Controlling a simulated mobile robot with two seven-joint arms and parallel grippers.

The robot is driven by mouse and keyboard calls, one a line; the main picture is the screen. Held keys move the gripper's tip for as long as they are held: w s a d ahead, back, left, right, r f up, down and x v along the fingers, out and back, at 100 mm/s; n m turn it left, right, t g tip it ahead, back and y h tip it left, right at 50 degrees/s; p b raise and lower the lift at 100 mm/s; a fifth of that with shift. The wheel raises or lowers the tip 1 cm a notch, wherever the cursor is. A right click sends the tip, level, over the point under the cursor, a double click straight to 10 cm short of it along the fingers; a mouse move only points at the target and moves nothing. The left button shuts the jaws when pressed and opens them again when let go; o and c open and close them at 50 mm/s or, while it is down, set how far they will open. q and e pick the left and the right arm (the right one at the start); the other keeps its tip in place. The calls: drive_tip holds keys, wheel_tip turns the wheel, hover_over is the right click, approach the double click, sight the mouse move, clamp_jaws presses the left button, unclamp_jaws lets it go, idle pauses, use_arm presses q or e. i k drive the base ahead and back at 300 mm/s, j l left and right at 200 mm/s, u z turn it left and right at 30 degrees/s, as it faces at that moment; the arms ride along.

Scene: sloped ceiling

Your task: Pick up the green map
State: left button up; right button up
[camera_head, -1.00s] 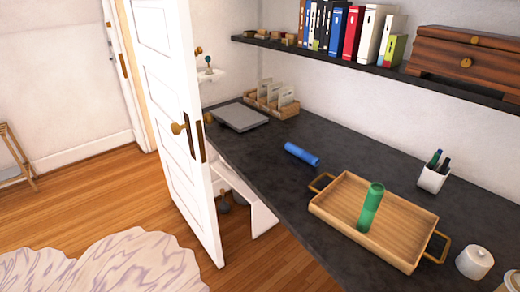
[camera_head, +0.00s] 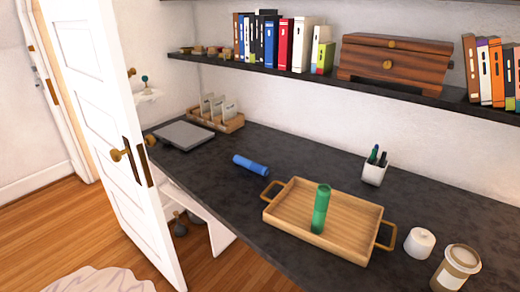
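The green map (camera_head: 320,209) is a rolled green tube. It stands upright, or nearly so, in the wooden tray (camera_head: 283,222) on the dark desk. The tray has a handle at each end. A similar blue roll (camera_head: 250,165) lies on the desk to the left of the tray. Neither of my grippers shows in the head view.
A white pen cup (camera_head: 374,172), a small white lidded jar (camera_head: 419,243) and a coffee cup (camera_head: 456,268) stand around the tray's right side. A grey laptop-like slab (camera_head: 184,135) lies at the desk's far left. A white door (camera_head: 105,130) stands open beside the desk.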

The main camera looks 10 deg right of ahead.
sight(323, 192)
drive_tip(key=i+j+z, duration=0.1)
drive_tip(key=z, duration=1.5)
drive_tip(key=j+z, duration=0.35)
drive_tip(key=z, duration=0.15)
drive_tip(key=k+j+z, duration=0.1)
drive_tip(key=j+z, duration=0.2)
drive_tip(key=z, duration=0.2)
drive_tip(key=k+j+z, duration=0.4)
drive_tip(key=j+z, duration=0.2)
drive_tip(key=j, duration=0.2)
drive_tip(key=k+j+z, duration=0.2)
drive_tip(key=k+j, duration=0.8)
drive_tip(key=j, duration=0.1)
